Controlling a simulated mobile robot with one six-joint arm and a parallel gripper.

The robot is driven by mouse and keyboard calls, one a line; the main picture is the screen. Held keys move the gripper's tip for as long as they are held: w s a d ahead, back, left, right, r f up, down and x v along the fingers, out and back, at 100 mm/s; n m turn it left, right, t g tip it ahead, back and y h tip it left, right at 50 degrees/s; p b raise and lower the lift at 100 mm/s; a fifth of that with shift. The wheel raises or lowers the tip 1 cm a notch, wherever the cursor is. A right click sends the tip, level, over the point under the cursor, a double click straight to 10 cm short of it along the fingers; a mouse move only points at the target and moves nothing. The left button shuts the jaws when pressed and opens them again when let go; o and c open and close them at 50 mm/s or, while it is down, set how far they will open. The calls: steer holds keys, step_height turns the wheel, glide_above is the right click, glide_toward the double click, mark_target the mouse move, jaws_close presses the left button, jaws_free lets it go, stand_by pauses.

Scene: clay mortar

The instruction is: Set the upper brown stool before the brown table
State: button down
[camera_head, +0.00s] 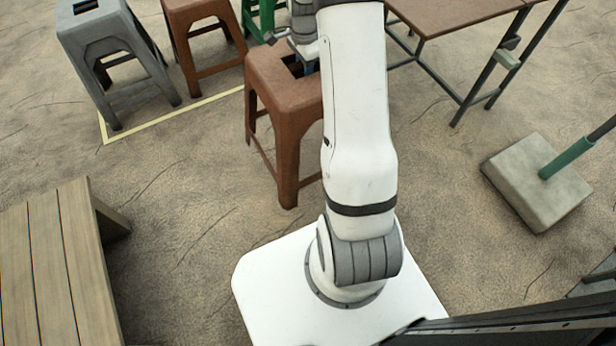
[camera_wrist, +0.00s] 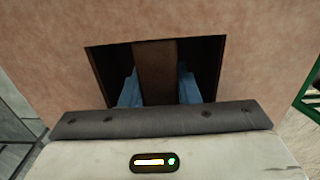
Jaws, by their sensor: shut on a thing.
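A brown stool (camera_head: 290,98) stands upright in the middle of the head view, partly hidden behind my arm. My gripper (camera_head: 306,68) reaches down into the slot in its seat. In the wrist view, the blue fingers of my gripper (camera_wrist: 158,88) are on both sides of a brown bar across the slot, shut on this stool's seat (camera_wrist: 255,60). I cannot tell whether its feet touch the ground. Another brown stool (camera_head: 204,50) stands behind it to the left. The brown table (camera_head: 445,14) is at the upper right, its far part cut off by the frame.
A grey stool (camera_head: 98,38) and a green stool (camera_head: 262,20) stand at the back, with a yellow line (camera_head: 170,116) on the ground. A wooden bench (camera_head: 50,270) is at left. A concrete block (camera_head: 530,180) with a green pole is at right. Ground between stool and block is clear.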

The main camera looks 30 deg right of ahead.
step_height(320, 180, down, 14)
steer(key=b, duration=0.5)
steer(key=shift+d+b, duration=0.2)
steer(key=shift+b, duration=0.2)
steer(key=shift+f, duration=0.15)
steer(key=c, duration=1.1)
jaws_free()
